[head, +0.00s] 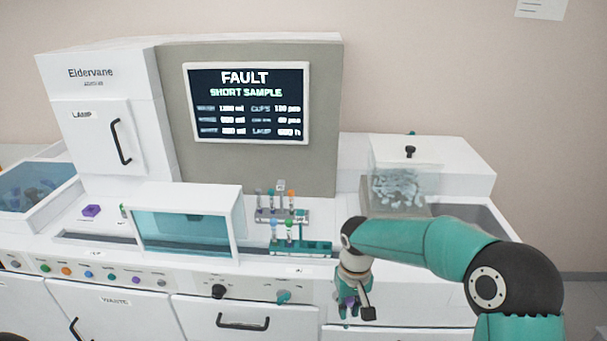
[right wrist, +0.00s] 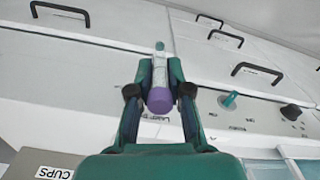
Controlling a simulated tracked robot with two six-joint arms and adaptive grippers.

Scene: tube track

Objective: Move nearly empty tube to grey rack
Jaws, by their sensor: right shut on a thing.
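My right gripper (head: 350,304) is low in front of the machine, right of the racks. It is shut on a tube with a purple cap (head: 349,300). In the right wrist view the purple-capped tube (right wrist: 159,78) sits between the two fingers (right wrist: 159,88), cap toward the camera; its fill level cannot be told. The grey rack (head: 264,216) stands on the deck below the screen and holds several tubes. A teal rack (head: 318,248) stands in front of it, also with tubes. My left gripper is not in view.
The screen (head: 248,103) reads FAULT, SHORT SAMPLE. A teal-windowed cover (head: 185,222) stands left of the racks. A clear box of cups (head: 405,180) stands at right. A purple block (head: 91,211) lies at left. Drawer handles (head: 243,322) and knobs (head: 218,291) stick out below.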

